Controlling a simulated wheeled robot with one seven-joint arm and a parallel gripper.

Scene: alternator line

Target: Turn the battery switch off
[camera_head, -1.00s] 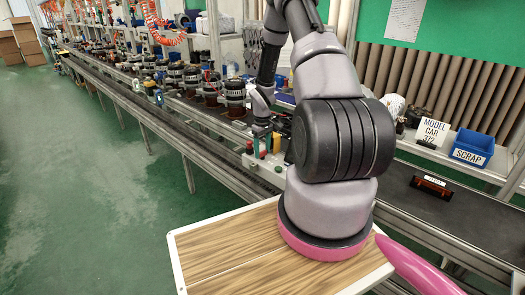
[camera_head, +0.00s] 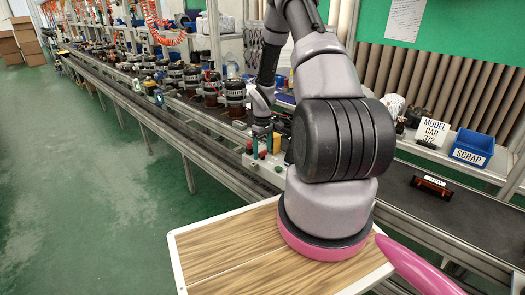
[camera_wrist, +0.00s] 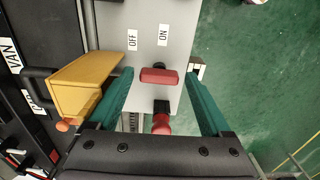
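A grey switch panel (camera_wrist: 190,35) carries an OFF label (camera_wrist: 132,40) and an ON label (camera_wrist: 163,35). A red switch handle (camera_wrist: 159,76) sits just below the ON label in the wrist view, with its bar across the picture. My gripper (camera_wrist: 159,73) is open, with one teal finger on each side of the handle and gaps between. A second red knob (camera_wrist: 161,124) with a black base lies closer to the palm. In the head view my gripper (camera_head: 262,142) is over the panel (camera_head: 262,165) at the line's near edge. I cannot tell the switch setting there.
A yellow box (camera_wrist: 88,83) stands beside my left finger in the wrist view. Alternators (camera_head: 234,98) line the conveyor. A blue scrap bin (camera_head: 472,148) and a red-and-black item (camera_head: 431,185) are at the right. Green floor (camera_head: 90,190) is open at the left.

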